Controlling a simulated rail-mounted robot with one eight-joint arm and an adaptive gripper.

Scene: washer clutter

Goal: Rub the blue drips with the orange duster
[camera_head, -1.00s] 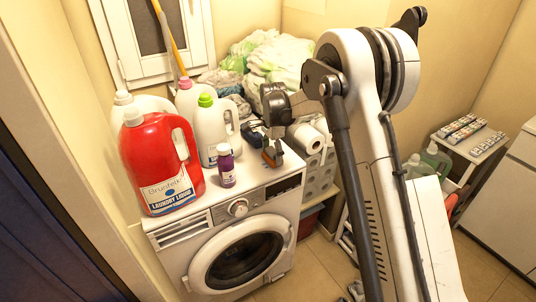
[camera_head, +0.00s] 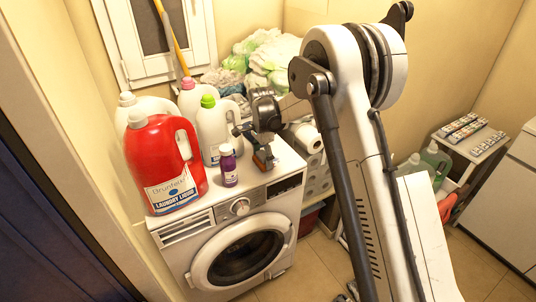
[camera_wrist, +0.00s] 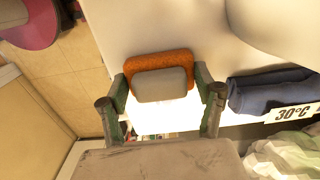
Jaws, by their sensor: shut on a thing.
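The orange duster (camera_wrist: 172,62) has an orange pad with a grey handle block (camera_wrist: 162,86). My gripper (camera_wrist: 163,84) is shut on that grey block, one finger on each side. In the head view my gripper (camera_head: 263,144) is over the right part of the white washer top, with the duster (camera_head: 265,158) below it, at or just above the surface. I cannot tell whether the pad touches the top. No blue drips can be made out in either view; bottles, gripper and duster hide parts of the washer top (camera_head: 250,182).
A purple bottle (camera_head: 229,166) stands left of the duster. A red laundry bottle (camera_head: 165,163) and a white green-capped bottle (camera_head: 211,132) stand farther left. Dark blue folded cloth (camera_wrist: 268,92) lies beside my gripper. Paper rolls (camera_head: 308,138) are to the right.

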